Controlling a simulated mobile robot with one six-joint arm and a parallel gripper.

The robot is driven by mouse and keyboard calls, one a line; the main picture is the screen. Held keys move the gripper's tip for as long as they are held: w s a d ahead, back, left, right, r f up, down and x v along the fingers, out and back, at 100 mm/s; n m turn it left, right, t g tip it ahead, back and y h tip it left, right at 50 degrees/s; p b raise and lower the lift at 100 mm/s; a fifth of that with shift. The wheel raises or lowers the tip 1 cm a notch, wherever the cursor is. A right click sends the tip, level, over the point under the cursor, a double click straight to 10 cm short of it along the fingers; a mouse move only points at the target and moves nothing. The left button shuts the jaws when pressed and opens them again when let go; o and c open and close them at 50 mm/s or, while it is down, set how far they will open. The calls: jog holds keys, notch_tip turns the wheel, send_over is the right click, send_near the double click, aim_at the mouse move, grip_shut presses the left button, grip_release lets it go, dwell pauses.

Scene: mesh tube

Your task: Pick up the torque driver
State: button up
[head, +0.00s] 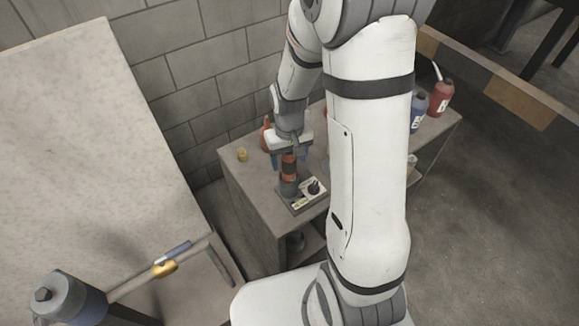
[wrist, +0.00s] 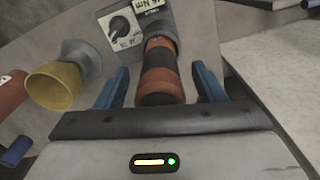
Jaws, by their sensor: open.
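The torque driver (head: 288,166), with an orange and black banded handle, stands upright at its grey base box (head: 311,191) on the cabinet top. In the wrist view the torque driver (wrist: 160,75) shows between the two blue fingers, and the box with a black dial (wrist: 122,27) and a label lies beyond it. My gripper (head: 289,160) is over the handle from above, and in the wrist view my gripper (wrist: 160,88) has a finger on each side of it. The fingers are open, with gaps to the handle. The handle's top end is partly hidden by my gripper body.
An orange bottle (head: 265,133) is close behind my gripper. Blue (head: 418,108) and red (head: 438,97) bottles stand at the far right end. My arm hides the cabinet's middle.

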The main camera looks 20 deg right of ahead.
jog(key=shift+f, duration=0.25)
jog(key=shift+c, duration=0.4)
jog(key=c, duration=1.1)
